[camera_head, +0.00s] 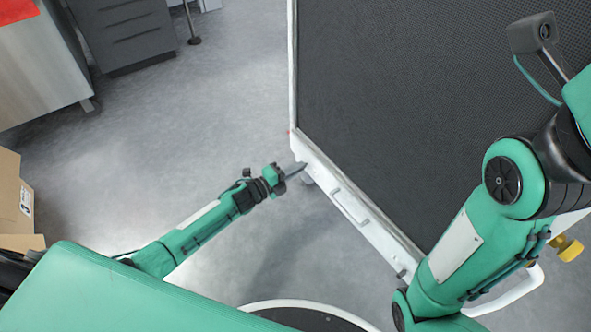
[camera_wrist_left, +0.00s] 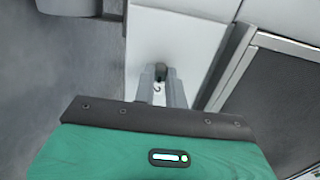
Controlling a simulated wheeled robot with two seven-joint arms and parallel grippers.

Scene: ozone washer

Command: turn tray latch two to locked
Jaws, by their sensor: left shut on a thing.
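My left gripper (camera_head: 299,169) reaches from the left to the near-left corner of a white-framed unit with a dark mesh top (camera_head: 400,100). In the left wrist view its two grey fingers (camera_wrist_left: 162,90) are shut on a small dark knob, the tray latch (camera_wrist_left: 162,72), on a white panel (camera_wrist_left: 175,40). The fingers cover the sides of the latch, and its turn angle cannot be read. In the head view the latch is hidden at the fingertips. My right arm crosses the right side of the head view; its gripper is out of view.
A white handle (camera_head: 351,204) lies along the unit's near edge, with a small dark fitting (camera_head: 402,272) farther right. A yellow knob (camera_head: 568,248) is at the lower right. Cardboard boxes (camera_head: 15,195) and a dark drawer cabinet (camera_head: 125,35) stand left. The floor between is clear.

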